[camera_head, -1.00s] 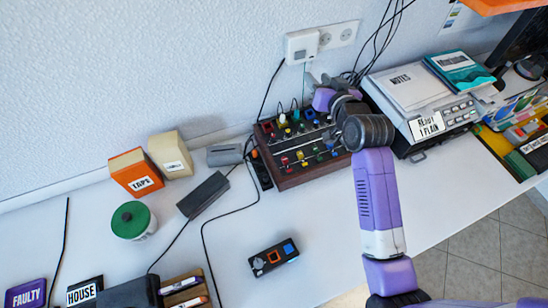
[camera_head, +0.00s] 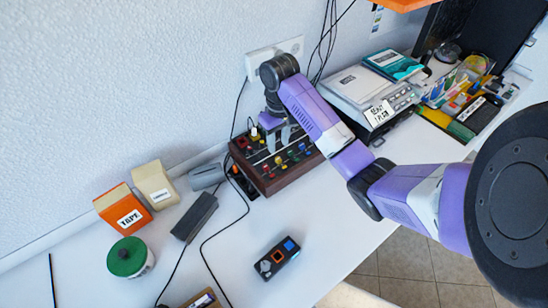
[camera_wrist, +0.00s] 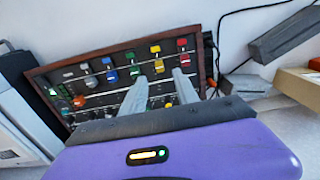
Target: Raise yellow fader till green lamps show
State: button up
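The mixer (camera_head: 283,178) is a dark panel in a brown wooden case with rows of coloured knobs and caps. In the wrist view, the mixer (camera_wrist: 93,63) shows yellow knobs (camera_wrist: 155,48) in its yellow column. A small yellow piece (camera_wrist: 168,104) shows low between my fingers; it may be the fader cap, but I cannot tell. My gripper (camera_wrist: 160,78) points at the panel with its two grey fingers apart, nothing visibly clamped. In the head view, my gripper (camera_head: 276,136) is over the mixer's back left part. I cannot make out any lit green lamps.
A grey machine (camera_head: 366,98) with papers stands close to the mixer's right. A black power strip (camera_head: 243,182) and cables lie at its left. The wall is close behind. White table (camera_head: 330,225) in front is mostly clear, with a small black box (camera_head: 277,258).

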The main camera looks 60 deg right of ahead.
aim_at(278, 159)
jog(key=shift+f, duration=3.6)
grip_shut()
